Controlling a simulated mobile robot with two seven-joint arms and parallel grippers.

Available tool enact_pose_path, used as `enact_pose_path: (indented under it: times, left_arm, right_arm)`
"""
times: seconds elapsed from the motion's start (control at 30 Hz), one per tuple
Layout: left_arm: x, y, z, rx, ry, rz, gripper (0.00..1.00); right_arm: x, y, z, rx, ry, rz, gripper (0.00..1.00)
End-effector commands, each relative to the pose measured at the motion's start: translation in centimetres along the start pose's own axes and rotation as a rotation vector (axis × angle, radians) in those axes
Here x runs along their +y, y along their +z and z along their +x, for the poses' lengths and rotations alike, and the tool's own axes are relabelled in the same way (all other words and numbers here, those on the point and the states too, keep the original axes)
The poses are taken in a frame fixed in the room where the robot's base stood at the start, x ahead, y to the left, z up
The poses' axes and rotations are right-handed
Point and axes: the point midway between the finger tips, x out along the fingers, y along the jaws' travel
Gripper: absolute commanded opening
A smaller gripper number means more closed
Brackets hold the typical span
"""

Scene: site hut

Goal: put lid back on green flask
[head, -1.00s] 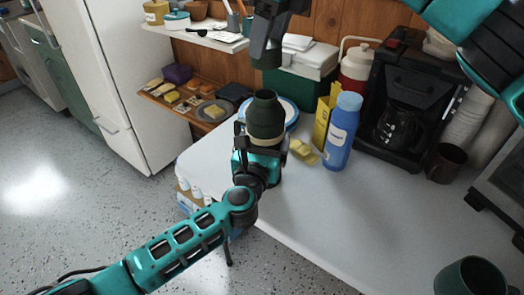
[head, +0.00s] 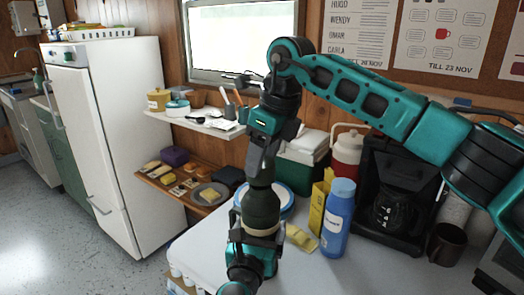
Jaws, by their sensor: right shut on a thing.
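The green flask (head: 262,207) is dark green with a pale band low on its body. It stands upright in my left gripper (head: 258,232), whose fingers close around it near the band, at the front edge of the white table (head: 310,270). My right gripper (head: 261,176) points down from above, shut on the dark lid (head: 261,183). The lid is at the flask's mouth, in line with the body, with no gap that I can see. The fingers partly hide the lid, so whether it is fully seated I cannot tell.
A blue bottle (head: 336,219) and a yellow box (head: 317,206) stand just right of the flask. A plate (head: 285,196) lies behind it. A coffee maker (head: 391,196) and a brown mug (head: 446,244) are further right. A shelf (head: 190,190) with food is at left.

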Motion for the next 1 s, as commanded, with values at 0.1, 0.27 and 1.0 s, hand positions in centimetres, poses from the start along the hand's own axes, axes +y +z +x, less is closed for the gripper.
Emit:
enact_pose_path:
  times: [0.1,0.27,1.0]
  left_arm:
    - [0.0,0.0,0.0,0.001,0.0,0.001,0.35]
    - [0.0,0.0,0.0,0.001,0.0,0.001,0.35]
    - [0.0,0.0,0.0,0.001,0.0,0.001,0.35]
  right_arm:
    - [0.0,0.0,0.0,-0.001,-0.001,0.0,0.27]
    - [0.0,0.0,0.0,-0.001,-0.001,0.0,0.27]
    - [0.0,-0.4,1.7,-0.002,0.0,0.0,0.27]
